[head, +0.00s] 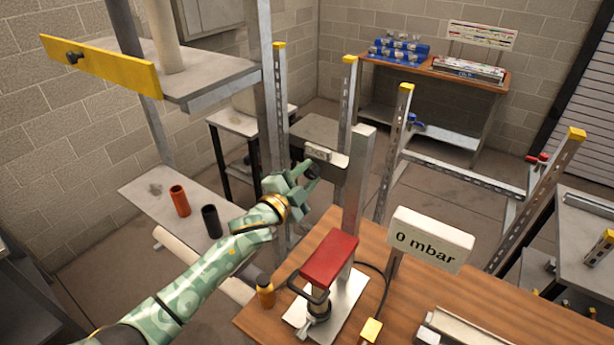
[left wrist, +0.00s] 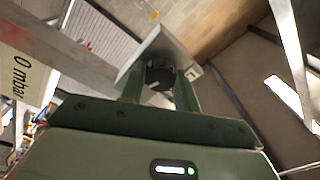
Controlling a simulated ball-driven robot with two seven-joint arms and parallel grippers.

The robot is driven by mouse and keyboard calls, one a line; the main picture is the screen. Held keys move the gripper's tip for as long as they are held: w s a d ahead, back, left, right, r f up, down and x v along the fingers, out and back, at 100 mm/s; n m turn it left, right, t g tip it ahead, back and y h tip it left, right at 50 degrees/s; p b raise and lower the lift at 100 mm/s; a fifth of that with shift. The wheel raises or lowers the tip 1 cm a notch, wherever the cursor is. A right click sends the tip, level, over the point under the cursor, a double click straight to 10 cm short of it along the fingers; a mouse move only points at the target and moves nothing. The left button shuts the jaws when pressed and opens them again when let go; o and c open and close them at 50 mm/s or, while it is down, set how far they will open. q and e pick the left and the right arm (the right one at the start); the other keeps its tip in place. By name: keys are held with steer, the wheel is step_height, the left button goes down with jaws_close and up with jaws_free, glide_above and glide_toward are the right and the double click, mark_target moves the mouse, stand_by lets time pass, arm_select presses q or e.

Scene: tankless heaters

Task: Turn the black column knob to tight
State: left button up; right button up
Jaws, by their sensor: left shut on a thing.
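The black knob (head: 312,172) is small and dark, below a small pale label plate (head: 317,152) near the grey column (head: 358,185). The plate's lettering is too small to read. My left gripper (head: 308,178) reaches it from the left and is shut on it. In the left wrist view the black knob (left wrist: 160,76) sits between the two green fingers of my left gripper (left wrist: 160,88). The knob's face carries a pale mark, and a grey metal part lies behind it. The fingers hide part of the knob in the head view. My right gripper is not in view.
A wooden bench (head: 480,315) stands at front right, with a red-topped device (head: 330,258), a sign reading "0 mbar" (head: 430,240) and a small orange bottle (head: 265,291). Slotted metal posts (head: 395,150) with yellow caps stand around. A grey shelf (head: 150,195) holds orange and black cylinders.

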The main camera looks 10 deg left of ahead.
arm_select(q)
steer(key=shift+m, duration=0.4)
steer(key=o, duration=1)
steer(key=shift+c, duration=0.2)
steer(key=shift+s, duration=0.1)
steer(key=b+v, duration=0.2)
steer(key=v, duration=1.4)
steer(key=shift+a, duration=0.15)
